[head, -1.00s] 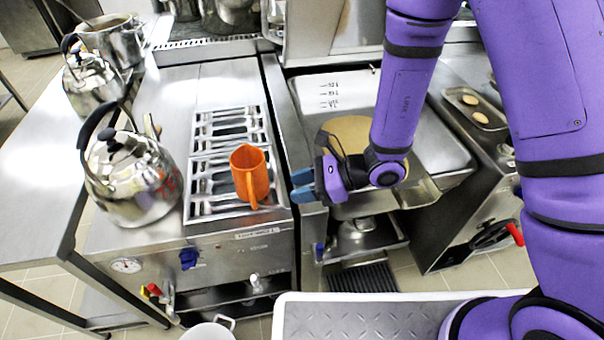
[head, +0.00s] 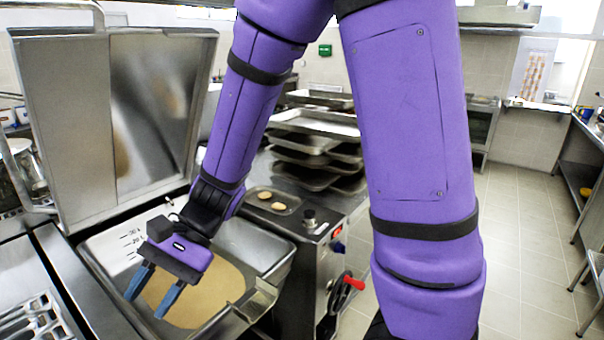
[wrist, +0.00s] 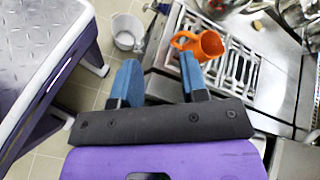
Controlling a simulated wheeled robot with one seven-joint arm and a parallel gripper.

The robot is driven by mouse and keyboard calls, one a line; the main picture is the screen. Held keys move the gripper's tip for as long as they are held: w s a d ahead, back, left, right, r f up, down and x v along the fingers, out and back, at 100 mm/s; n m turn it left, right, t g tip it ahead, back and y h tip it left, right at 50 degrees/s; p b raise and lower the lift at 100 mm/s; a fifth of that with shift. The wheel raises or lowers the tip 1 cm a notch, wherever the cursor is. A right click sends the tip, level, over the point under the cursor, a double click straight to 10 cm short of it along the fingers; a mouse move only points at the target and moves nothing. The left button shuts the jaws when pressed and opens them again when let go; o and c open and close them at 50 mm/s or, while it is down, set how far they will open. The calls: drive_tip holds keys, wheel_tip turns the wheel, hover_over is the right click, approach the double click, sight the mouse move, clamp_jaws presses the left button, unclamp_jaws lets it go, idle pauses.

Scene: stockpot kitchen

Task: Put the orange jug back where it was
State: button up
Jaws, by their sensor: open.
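The orange jug (wrist: 209,45) shows only in the wrist view. It stands on the slotted metal grate (wrist: 237,67), with its handle (wrist: 181,39) toward the left. My gripper (wrist: 161,78) is open, with two blue fingers apart and nothing between them. The jug is beyond the right fingertip, apart from it as far as I can tell. In the head view my gripper (head: 150,298) appears in front of the wide pan (head: 262,247) with tan contents, fingers pointing down and left. Only a corner of the grate (head: 32,322) shows there.
An upright metal lid (head: 75,125) stands behind the pan. A small tray (head: 272,201) with two round pieces and stacked trays (head: 310,145) are beyond. Open tiled floor (head: 520,230) lies to the right.

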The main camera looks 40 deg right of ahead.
drive_tip(key=s+d+r+n+t+h, duration=0.2)
drive_tip(key=s+d+r+t+h, duration=0.1)
drive_tip(key=d+r, duration=0.2)
drive_tip(key=s+d+r+n+t+h, duration=0.2)
drive_tip(key=d+r+n+t+h, duration=0.1)
drive_tip(key=d, duration=0.7)
drive_tip(key=s+d+r+n+t+h, duration=0.2)
drive_tip(key=s+d+r+h, duration=0.1)
drive_tip(key=d+r, duration=0.4)
drive_tip(key=shift+s+d+r+n+t+h, duration=0.15)
drive_tip(key=shift+s+d+n+t+h, duration=0.2)
drive_tip(key=shift+d+h, duration=0.4)
